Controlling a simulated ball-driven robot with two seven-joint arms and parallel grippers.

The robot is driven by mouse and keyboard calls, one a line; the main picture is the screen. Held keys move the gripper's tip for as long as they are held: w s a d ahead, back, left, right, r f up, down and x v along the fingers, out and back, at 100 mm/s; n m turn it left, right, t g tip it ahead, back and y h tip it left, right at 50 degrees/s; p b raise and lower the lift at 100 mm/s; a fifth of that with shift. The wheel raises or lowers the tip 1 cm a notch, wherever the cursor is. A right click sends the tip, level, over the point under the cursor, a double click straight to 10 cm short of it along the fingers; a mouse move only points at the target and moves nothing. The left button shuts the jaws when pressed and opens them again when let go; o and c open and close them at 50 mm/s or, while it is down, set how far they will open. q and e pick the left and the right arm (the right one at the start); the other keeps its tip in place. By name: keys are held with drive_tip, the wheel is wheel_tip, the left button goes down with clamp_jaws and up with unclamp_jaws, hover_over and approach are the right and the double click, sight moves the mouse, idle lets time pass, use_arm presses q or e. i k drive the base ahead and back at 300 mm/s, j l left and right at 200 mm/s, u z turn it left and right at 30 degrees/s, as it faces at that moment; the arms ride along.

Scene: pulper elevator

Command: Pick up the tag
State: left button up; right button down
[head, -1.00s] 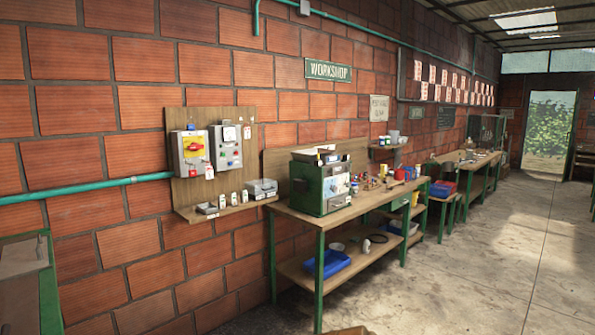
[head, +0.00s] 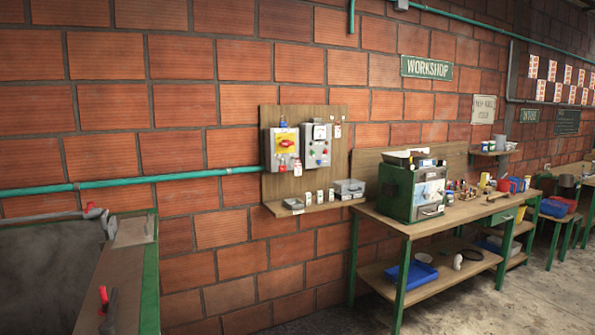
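Small tags hang at a wooden wall board (head: 270,192). One pale tag (head: 297,168) hangs at the lower right of the grey switch box with a yellow plate and red knob (head: 286,141). Another small white and red tag (head: 338,131) hangs on the board to the right of the second grey control box (head: 318,158). I cannot tell which one the task means; writing on them is too small to read. Neither of my grippers shows in the head view.
A shelf (head: 320,206) under the boxes holds several small items and a grey case (head: 349,188). A workbench (head: 455,219) with a green machine (head: 410,192) stands to the right. A green-edged metal structure (head: 128,280) with red handles is at the lower left.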

sight(298, 166)
drive_tip(key=i+l+z, duration=0.3)
drive_tip(key=i, duration=0.6)
drive_tip(key=i+z, duration=0.25)
drive_tip(key=i, duration=0.7)
